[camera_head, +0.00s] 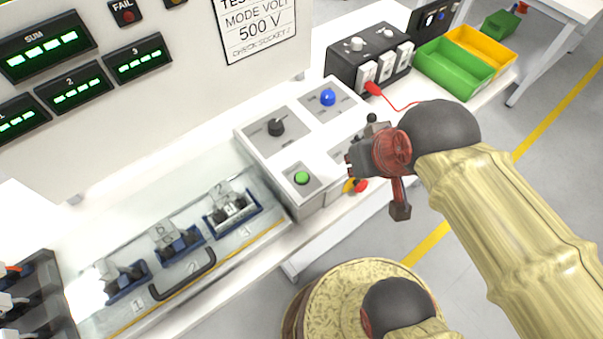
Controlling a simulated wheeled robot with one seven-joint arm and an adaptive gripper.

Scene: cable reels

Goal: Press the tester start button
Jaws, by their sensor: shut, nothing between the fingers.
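The tester's control box (258,155) is white and stands on the bench. A green button (302,178) sits on a grey plate at its front corner and looks like the start button; no label on it is readable. A blue button (328,97) and a black rotary knob (277,128) sit farther back on the box. My gripper (353,165) is shut and empty, to the right of the green button and apart from it. It hides part of the box's right side.
A red button on yellow (359,186) is at the box's right end, close below my gripper. A clear-lidded fixture (233,247) with a black handle lies left. The display panel (180,100) rises behind. A black socket box (345,70) with a red plug and green bin (455,68) stand back right.

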